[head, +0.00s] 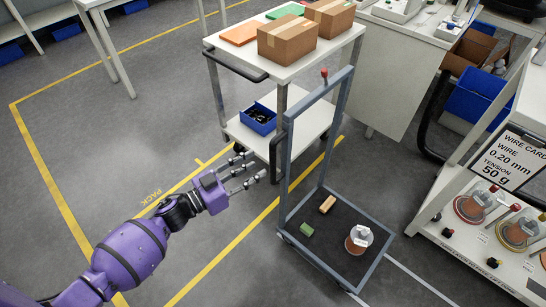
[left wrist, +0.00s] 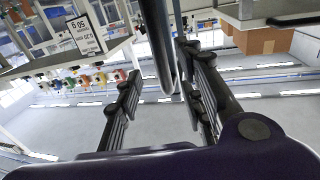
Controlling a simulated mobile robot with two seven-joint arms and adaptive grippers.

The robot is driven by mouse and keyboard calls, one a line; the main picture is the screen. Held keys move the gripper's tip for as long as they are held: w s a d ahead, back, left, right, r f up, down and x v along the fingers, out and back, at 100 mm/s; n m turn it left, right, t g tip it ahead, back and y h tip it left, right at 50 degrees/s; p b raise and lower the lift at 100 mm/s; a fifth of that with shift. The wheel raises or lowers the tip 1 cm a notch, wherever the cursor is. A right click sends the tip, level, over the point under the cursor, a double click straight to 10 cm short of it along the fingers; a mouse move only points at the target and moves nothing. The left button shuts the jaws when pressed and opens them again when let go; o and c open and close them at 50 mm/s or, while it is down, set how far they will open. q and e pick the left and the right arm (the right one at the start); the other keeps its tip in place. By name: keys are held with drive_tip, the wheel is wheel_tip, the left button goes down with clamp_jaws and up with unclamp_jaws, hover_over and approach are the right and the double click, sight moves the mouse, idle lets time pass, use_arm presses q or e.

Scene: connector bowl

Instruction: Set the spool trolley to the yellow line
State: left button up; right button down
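The spool trolley (head: 369,275) is a low black deck with a blue-grey frame and a tall upright handle hoop. It carries a copper spool (head: 357,241) with a white label, a green block (head: 306,230) and a tan block (head: 327,204). A yellow line (head: 228,246) runs on the floor left of the trolley and passes behind its hoop. My left gripper (head: 254,173) is open, with its fingers pointing at the hoop's left post (head: 284,185), apparently short of it. In the left wrist view a grey post (left wrist: 157,45) shows between the spread fingers (left wrist: 165,95). My right gripper is not in view.
A white cart (head: 312,119) with cardboard boxes (head: 287,40) and a blue bin (head: 258,118) stands just behind the trolley. A white spool rack (head: 462,239) stands at the right.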

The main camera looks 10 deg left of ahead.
sight(273, 157)
use_arm(q)
drive_tip(key=x, duration=0.7)
drive_tip(key=shift+w+d, duration=0.2)
clamp_jaws()
